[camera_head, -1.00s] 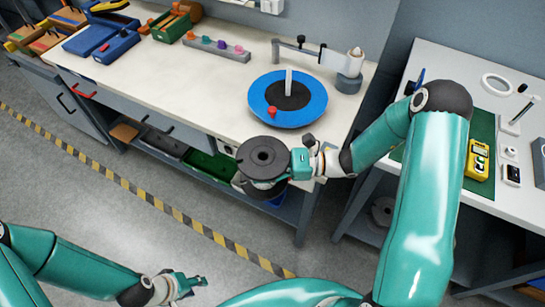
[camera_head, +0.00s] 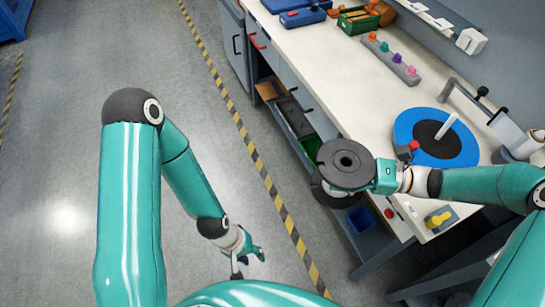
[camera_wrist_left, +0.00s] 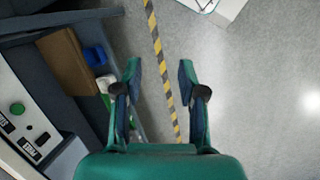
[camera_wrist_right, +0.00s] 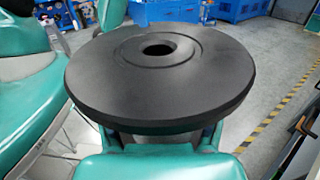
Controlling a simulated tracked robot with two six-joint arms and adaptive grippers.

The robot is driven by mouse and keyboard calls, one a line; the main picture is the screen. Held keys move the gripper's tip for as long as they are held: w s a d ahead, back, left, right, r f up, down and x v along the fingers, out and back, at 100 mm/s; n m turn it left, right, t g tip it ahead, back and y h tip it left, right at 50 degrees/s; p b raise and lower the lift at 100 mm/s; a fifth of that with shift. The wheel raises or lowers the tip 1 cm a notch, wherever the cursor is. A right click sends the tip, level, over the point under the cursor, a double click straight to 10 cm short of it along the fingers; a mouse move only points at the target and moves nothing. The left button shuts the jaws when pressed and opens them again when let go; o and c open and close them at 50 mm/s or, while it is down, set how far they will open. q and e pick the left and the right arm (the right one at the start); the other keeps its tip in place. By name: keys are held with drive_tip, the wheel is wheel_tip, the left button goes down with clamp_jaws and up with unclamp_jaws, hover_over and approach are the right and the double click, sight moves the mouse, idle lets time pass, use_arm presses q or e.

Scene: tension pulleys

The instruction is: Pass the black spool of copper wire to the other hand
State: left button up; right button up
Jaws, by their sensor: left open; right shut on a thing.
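The black spool (camera_head: 346,166) is upright in front of the workbench's edge, its round flange with a center hole facing up. My right gripper (camera_head: 376,176) is shut on it from the right side. In the right wrist view the spool's black top flange (camera_wrist_right: 160,70) fills much of the picture and hides the fingertips; no copper wire shows there. My left gripper (camera_head: 247,258) is open and empty, lower left of the spool and apart from it. In the left wrist view its two fingers (camera_wrist_left: 160,85) are spread over the floor, with nothing between them.
The white workbench (camera_head: 340,75) carries a blue disc (camera_head: 467,150) with an upright white rod, a grey strip of colored knobs (camera_head: 390,58) and a green bin (camera_head: 358,20). A yellow-black floor stripe (camera_head: 250,150) runs past the bench.

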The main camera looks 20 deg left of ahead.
use_arm(q)
drive_tip(key=s+d+r+n+g+h, duration=0.3)
drive_tip(key=r+n, duration=0.2)
drive_tip(key=n, duration=0.5)
drive_tip(key=s+d+r+n+g+h, duration=0.2)
drive_tip(key=s+r+n+g, duration=0.15)
drive_tip(key=n, duration=0.55)
drive_tip(key=n+t+h, duration=0.8)
drive_tip(key=n+t, duration=0.3)
drive_tip(key=n, duration=0.5)
approach(329, 160)
drive_tip(key=x, duration=0.2)
drive_tip(key=f+x, duration=0.1)
drive_tip(key=x, duration=0.5)
drive_tip(key=shift+w+a+f, duration=0.15)
drive_tip(key=shift+w+f, duration=0.05)
drive_tip(key=shift+w, duration=0.2)
drive_tip(key=shift+d, duration=0.35)
